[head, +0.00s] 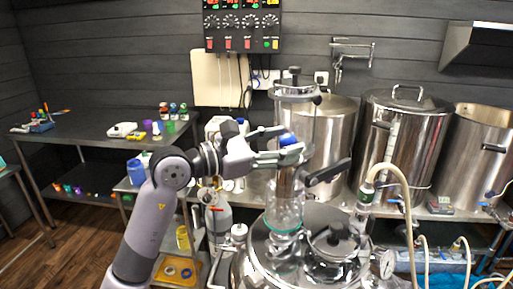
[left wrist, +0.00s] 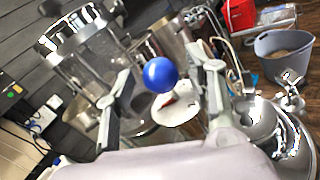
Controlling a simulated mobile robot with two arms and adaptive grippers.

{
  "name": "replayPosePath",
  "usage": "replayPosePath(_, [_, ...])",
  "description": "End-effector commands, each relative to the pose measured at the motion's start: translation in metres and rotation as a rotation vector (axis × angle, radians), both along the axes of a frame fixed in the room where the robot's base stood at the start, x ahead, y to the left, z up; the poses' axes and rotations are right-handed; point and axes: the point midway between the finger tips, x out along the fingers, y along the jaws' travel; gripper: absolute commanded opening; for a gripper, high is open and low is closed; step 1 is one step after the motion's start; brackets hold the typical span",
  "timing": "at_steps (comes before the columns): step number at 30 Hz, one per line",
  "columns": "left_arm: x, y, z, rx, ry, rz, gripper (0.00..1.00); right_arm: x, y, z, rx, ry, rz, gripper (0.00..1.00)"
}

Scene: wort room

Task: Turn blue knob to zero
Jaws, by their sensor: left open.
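The blue knob (left wrist: 160,75) is a round blue ball on the metal and glass vessel. In the left wrist view it lies between the two fingers of my left gripper (left wrist: 168,79), with a gap visible on each side. The left gripper is open. The knob's stem and any scale are hidden or too small to tell. My right gripper is in neither view.
A steel vessel with a glass column (head: 285,215) stands below the gripper. Large steel pots (head: 401,135) stand behind on a bench. A control panel (head: 242,27) hangs on the wall. A table with small items (head: 90,138) is at left. A hose (head: 405,195) curves at right.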

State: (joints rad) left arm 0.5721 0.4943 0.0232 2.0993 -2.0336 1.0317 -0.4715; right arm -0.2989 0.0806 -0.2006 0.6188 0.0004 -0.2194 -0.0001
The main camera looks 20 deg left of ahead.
Motion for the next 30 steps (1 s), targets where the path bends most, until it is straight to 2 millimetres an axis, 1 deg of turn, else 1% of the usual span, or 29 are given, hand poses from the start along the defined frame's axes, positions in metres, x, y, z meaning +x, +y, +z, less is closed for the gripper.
replayPosePath(3, [-0.02,0.017,-0.002,0.004,0.002,0.003,0.49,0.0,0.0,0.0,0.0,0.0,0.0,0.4])
replayPosePath(9, [-0.054,0.043,-0.001,0.005,0.002,0.002,0.49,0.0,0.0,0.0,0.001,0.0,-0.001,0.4])
replayPosePath(13, [-0.068,0.055,-0.001,0.003,0.002,0.001,0.49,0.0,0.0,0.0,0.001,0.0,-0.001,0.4])
replayPosePath(19, [-0.079,0.063,0.0,0.002,0.001,0.0,0.49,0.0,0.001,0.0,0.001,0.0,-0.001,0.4])
replayPosePath(30, [-0.079,0.064,0.0,0.002,0.0,-0.001,0.49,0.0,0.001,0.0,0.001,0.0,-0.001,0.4])
